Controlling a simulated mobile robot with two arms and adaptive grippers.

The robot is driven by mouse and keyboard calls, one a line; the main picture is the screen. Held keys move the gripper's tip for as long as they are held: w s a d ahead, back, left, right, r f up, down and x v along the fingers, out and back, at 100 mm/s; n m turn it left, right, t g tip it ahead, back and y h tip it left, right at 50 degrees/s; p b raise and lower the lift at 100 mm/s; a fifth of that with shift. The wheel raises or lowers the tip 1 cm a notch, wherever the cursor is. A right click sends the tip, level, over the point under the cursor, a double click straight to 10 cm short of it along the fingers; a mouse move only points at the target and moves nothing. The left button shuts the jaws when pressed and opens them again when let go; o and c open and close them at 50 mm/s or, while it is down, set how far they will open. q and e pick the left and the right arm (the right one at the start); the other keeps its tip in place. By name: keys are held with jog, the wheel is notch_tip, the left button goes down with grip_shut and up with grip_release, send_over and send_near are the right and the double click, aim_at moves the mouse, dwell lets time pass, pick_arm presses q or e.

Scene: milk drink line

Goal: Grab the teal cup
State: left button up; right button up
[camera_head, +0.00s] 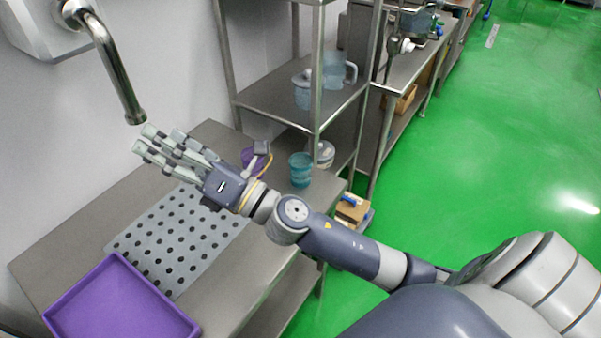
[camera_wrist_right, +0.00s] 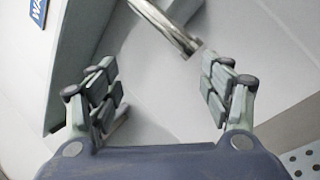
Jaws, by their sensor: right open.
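The teal cup (camera_head: 300,169) stands upright near the far right end of the steel table, to the right of my right arm in the head view. My right gripper (camera_head: 143,138) is open and empty, raised over the left side of the table near the wall, well away from the cup. In the right wrist view its fingers (camera_wrist_right: 160,95) are spread apart with nothing between them. The cup does not show in the right wrist view. My left gripper is not in view.
A purple tray (camera_head: 118,300) lies at the table's near end beside a perforated mat (camera_head: 180,235). A metal spout (camera_head: 120,75) hangs close to my right fingers and shows in the wrist view (camera_wrist_right: 170,25). A purple item (camera_head: 252,158) sits behind my wrist. Shelves (camera_head: 270,95) hold clear jugs.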

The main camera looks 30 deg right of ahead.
jog(key=s+a+f+n+g+y, duration=0.15)
jog(key=a+n+g+y, duration=0.5)
jog(key=n, duration=0.75)
jog(key=n+g+h, duration=0.9)
jog(key=n+h, duration=0.8)
jog(key=h, duration=0.5)
send_near(301, 163)
jog(key=p+x, duration=0.1)
jog(key=x, duration=0.1)
jog(key=p+x, duration=0.1)
jog(key=x, duration=0.1)
jog(key=s+p+x, duration=0.1)
jog(key=x, duration=0.1)
jog(key=shift+s+a+f+p, duration=0.1)
jog(key=shift+a+f+p, duration=0.1)
jog(key=shift+a+p, duration=0.15)
jog(key=shift+d+f, duration=0.15)
jog(key=shift+f, duration=0.2)
